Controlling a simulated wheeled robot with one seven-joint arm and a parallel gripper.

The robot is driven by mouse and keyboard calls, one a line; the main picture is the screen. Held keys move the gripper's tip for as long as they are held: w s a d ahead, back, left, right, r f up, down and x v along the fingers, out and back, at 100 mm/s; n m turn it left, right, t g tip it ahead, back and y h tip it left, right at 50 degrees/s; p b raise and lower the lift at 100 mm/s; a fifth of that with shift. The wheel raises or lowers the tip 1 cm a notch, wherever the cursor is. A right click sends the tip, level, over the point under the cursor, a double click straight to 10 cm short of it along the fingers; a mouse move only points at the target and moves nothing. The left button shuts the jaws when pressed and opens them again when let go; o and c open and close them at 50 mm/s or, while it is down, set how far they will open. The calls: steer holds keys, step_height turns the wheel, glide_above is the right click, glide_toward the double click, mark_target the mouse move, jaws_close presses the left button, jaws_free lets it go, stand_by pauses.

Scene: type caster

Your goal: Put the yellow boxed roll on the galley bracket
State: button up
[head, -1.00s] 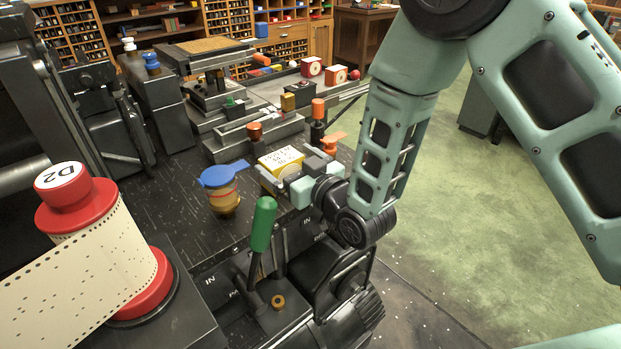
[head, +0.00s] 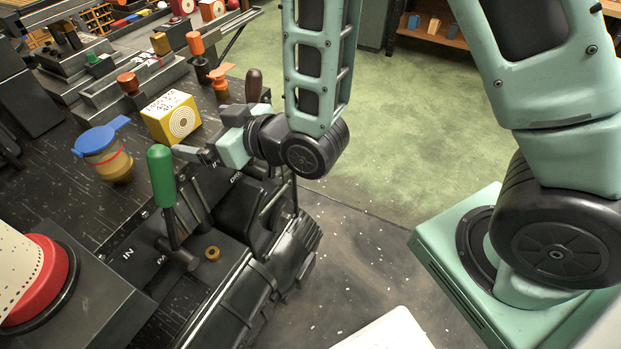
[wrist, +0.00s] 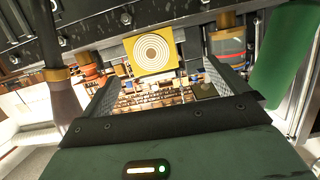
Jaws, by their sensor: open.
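The yellow boxed roll (head: 168,121) is a yellow box with a white top and a ringed face. It stands on the dark, scratched machine top, and its ringed face also shows in the wrist view (wrist: 152,50). My gripper (head: 207,136) is open and empty, just to the lower right of the box in the head view. In the wrist view the two fingers (wrist: 158,75) stand apart, with the box beyond their tips and roughly between them. I cannot tell which part here is the galley bracket.
A tan jar with a blue lid (head: 108,160) stands left of the box. A green-handled lever (head: 161,178) rises close in front. Orange-topped posts (head: 197,52) and a dark brown knob (head: 253,85) stand behind. A red spool (head: 45,285) is at the lower left.

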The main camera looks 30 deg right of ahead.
steer(key=s+d+g+h, duration=0.1)
steer(key=s+g+h, duration=0.2)
steer(key=s+g, duration=0.3)
steer(key=shift+s+h, duration=0.4)
steer(key=shift+s, duration=0.45)
steer(key=s+d+r+g+h, duration=0.1)
steer(key=s+d+g, duration=0.1)
steer(key=s, duration=0.3)
steer(key=s+d+r+g+h, duration=0.1)
steer(key=s+d+g+h, duration=0.1)
steer(key=s, duration=0.3)
steer(key=s+d+r+g+h, duration=0.1)
steer(key=s+d+g, duration=0.1)
steer(key=s, duration=0.3)
steer(key=shift+d+r+n+h, duration=0.15)
steer(key=shift+d+r+n, duration=0.05)
steer(key=shift+d, duration=0.2)
steer(key=shift+d+r+n+h, duration=0.15)
steer(key=shift+d+n, duration=0.05)
steer(key=shift+d, duration=0.2)
steer(key=shift+w, duration=0.1)
